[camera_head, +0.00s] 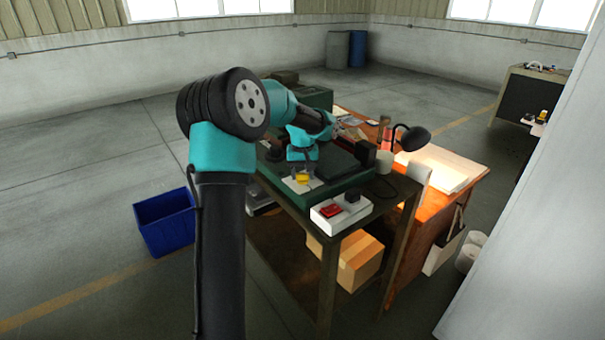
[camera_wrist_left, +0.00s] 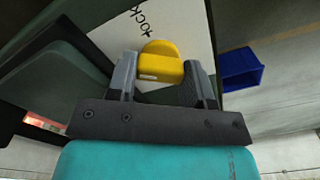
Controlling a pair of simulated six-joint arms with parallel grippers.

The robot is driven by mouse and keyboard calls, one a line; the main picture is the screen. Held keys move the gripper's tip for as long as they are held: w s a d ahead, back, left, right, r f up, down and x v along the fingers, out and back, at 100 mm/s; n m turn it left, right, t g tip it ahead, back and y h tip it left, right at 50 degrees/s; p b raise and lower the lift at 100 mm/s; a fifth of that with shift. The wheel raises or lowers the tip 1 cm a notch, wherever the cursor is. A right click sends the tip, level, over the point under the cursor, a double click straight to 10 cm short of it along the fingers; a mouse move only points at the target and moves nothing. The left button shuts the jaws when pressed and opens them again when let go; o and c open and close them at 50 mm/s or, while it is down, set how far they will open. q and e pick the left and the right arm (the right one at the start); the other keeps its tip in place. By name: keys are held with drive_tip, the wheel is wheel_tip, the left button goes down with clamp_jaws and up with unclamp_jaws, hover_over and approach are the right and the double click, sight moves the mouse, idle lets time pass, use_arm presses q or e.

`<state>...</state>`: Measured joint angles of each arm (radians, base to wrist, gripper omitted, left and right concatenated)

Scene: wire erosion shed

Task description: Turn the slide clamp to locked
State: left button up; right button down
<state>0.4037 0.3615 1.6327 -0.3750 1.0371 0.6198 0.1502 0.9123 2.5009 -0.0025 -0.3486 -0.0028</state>
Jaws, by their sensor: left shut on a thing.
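The slide clamp shows as a yellow knob (camera_head: 302,178) on a white label plate near the front edge of the green machine bed. The knob (camera_wrist_left: 160,62) also shows in the left wrist view, with dark lettering on the white plate (camera_wrist_left: 118,36) beside it, only partly readable. My left gripper (camera_head: 302,172) reaches down over the knob. In the left wrist view its two fingers (camera_wrist_left: 162,76) stand on either side of the knob and are shut on it. Whether the knob is at the locked mark cannot be told. My right gripper is not in view.
A white box with a red switch (camera_head: 331,210) and a black knob (camera_head: 352,196) stands right of the clamp. A black lamp (camera_head: 414,138) rises behind it. A blue bin (camera_head: 166,222) stands on the floor left of the bench.

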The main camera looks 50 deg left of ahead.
sight(302, 174)
use_arm(q)
drive_tip(key=m, duration=0.5)
drive_tip(key=shift+m, duration=0.3)
drive_tip(key=m, duration=0.5)
drive_tip(key=shift+m, duration=0.3)
drive_tip(key=o, duration=0.9)
wheel_tip(302, 174, up, 18)
drive_tip(key=shift+f, duration=0.25)
